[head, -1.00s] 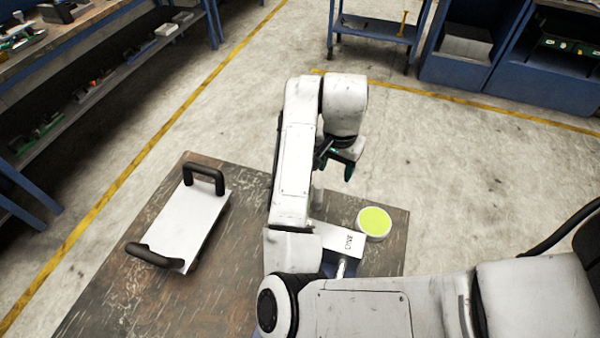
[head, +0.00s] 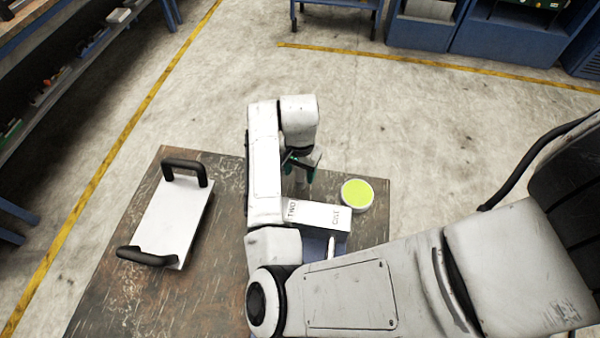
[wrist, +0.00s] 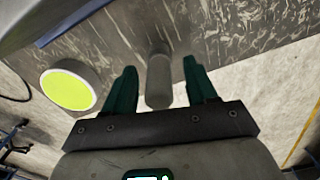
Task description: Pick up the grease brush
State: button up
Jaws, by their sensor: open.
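My gripper (head: 302,167) hangs over the far part of the worn table, with its dark green fingers open. In the wrist view my gripper (wrist: 160,90) has a grey round-ended cylinder (wrist: 159,78) between its fingers, with a gap on either side. The cylinder may be the grease brush's handle; no bristles show, so I cannot tell. In the head view it is mostly hidden by my arm and gripper. A thin white rod (head: 331,247) shows by the lettered box; I cannot tell what it is.
A white box with "TWO" and "ONE" lettering (head: 318,215) stands close to my gripper. A round tin with a yellow-green top (head: 357,195) sits right of it. A white plate with two black handles (head: 176,222) lies left on the table (head: 115,290). Open floor lies beyond.

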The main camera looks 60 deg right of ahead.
jog(key=shift+f, duration=0.8)
jog(key=shift+c, duration=0.2)
grip_shut()
